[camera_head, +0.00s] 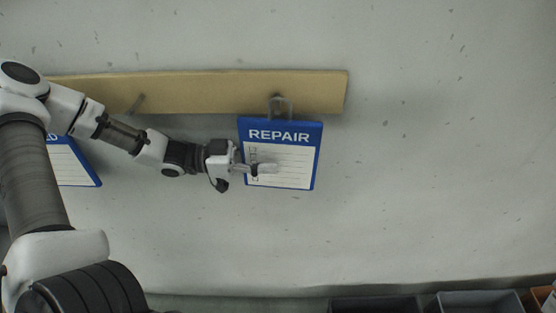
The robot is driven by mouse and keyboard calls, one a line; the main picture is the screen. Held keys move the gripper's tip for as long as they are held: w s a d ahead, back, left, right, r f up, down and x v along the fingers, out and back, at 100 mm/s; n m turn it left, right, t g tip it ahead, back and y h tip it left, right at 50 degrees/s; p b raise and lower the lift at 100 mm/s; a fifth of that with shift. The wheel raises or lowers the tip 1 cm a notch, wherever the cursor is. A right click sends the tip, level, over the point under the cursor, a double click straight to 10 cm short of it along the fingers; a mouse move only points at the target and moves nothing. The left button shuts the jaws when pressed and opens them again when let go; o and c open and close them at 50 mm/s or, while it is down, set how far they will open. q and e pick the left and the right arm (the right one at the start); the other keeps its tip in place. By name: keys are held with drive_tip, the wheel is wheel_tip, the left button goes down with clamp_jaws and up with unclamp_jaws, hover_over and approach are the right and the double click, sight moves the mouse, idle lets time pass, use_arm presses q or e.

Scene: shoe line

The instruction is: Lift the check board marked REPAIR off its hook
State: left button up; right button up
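The check board marked REPAIR (292,150) is a blue board with a white lined sheet. It hangs by a grey loop from a hook (279,103) on the wooden rail and tilts slightly. My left gripper (268,169) comes in from the left, with its fingers in front of the lower left part of the sheet. Whether the fingers touch the board cannot be told, and their opening is too small to make out. My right gripper is not in view.
The wooden rail (220,92) runs along the wall. Grey bins (480,302) stand at the bottom right. The wall right of the REPAIR board is clear.

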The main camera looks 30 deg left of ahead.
use_arm(q)
clamp_jaws()
drive_tip(key=shift+a, duration=0.1)
drive_tip(key=shift+r, duration=0.1)
